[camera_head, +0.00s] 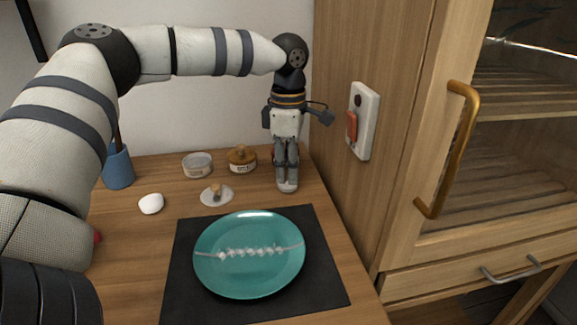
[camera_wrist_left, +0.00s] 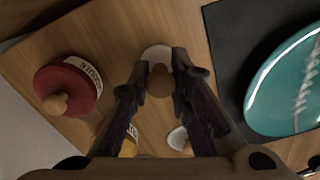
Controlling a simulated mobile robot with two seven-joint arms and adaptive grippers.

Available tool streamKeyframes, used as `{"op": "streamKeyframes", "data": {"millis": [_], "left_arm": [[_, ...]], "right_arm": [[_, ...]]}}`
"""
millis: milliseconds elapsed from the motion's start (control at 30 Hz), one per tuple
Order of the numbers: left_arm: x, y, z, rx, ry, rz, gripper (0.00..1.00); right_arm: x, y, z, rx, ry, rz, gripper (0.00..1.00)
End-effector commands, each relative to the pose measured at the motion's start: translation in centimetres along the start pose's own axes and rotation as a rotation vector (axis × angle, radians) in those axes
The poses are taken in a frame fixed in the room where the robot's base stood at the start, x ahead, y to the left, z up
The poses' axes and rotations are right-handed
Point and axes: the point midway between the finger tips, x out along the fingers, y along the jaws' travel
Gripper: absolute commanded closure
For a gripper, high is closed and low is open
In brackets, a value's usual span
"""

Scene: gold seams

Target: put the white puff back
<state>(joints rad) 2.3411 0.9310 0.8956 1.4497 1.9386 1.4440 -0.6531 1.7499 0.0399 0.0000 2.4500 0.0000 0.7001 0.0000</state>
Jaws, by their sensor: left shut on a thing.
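My left gripper (camera_head: 287,163) points straight down at the back right of the table, right of the jars. It is shut on the wooden knob of the white puff (camera_head: 288,187), whose pale underside shows below the fingertips. In the left wrist view the gripper (camera_wrist_left: 160,72) holds the brown knob, with the white puff (camera_wrist_left: 157,52) beyond it. I cannot tell whether the puff touches the table. An open clear jar (camera_head: 197,165) stands at the back, and a pale knobbed lid (camera_head: 216,195) lies before it. My right gripper is out of view.
An amber labelled jar (camera_head: 242,159) and a red knobbed jar (camera_wrist_left: 68,92) stand near the gripper. A teal plate (camera_head: 248,275) with a pale seam lies on a dark mat (camera_head: 325,270). A white oval thing (camera_head: 151,203) and blue cup (camera_head: 118,168) are left; a cabinet (camera_head: 400,150) is right.

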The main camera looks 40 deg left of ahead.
Motion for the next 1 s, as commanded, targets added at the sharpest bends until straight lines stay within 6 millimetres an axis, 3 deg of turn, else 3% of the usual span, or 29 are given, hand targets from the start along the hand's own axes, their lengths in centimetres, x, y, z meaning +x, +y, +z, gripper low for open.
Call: {"op": "streamKeyframes", "data": {"millis": [33, 100, 133, 467, 800, 1000], "left_arm": [[0.1, 0.0, 0.0, 0.0, 0.0, 0.0, 0.8], [0.1, 0.0, 0.0, 0.0, 0.0, 0.0, 0.64], [0.1, 0.0, 0.0, 0.0, 0.0, 0.0, 0.62], [-0.5, 0.0, 0.0, 0.0, 0.0, 0.0, 0.62], [-9.0, 0.1, 0.1, -0.001, 0.0, 0.003, 0.62], [-11.9, 0.1, 0.0, -0.001, 0.001, -0.001, 0.62]], "right_arm": [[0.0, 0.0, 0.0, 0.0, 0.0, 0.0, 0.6], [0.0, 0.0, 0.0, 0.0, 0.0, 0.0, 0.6], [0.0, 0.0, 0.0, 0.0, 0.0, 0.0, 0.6], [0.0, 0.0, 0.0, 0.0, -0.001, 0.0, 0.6], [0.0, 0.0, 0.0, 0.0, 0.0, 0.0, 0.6], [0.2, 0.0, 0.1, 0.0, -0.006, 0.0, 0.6]]}}
